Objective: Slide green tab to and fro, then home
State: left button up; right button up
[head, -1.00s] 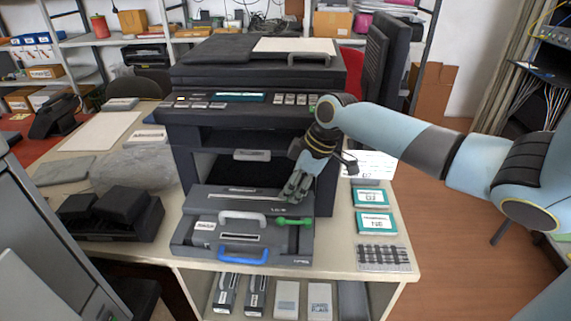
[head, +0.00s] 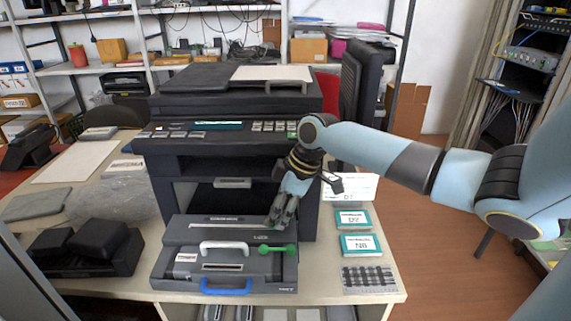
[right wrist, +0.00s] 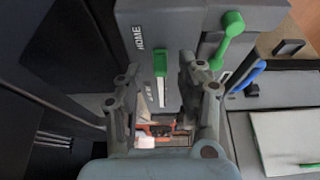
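The toner cartridge unit (head: 180,276), a dark grey box, lies on the table in front of the printer. In the right wrist view, a small green tab (right wrist: 160,62) sits at the HOME end of a pale slot (right wrist: 161,93), beside the printed word HOME (right wrist: 137,38). My right gripper (right wrist: 155,75) is open, with one finger on either side of the tab and gaps visible. In the head view, my right gripper (head: 276,222) is over the cartridge's back right part, and I cannot make out the tab there. My left gripper is not in view.
A green lever (head: 277,249), a white handle (head: 222,245) and a blue handle (head: 226,289) are on the cartridge. The printer (head: 235,120) stands close behind. Teal-and-white boxes (head: 360,244) and a dark patterned pad (head: 369,279) lie to the right.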

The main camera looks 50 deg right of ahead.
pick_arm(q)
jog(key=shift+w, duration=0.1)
pick_arm(e)
jog(key=v, duration=1.1)
jog(key=shift+f, duration=0.1)
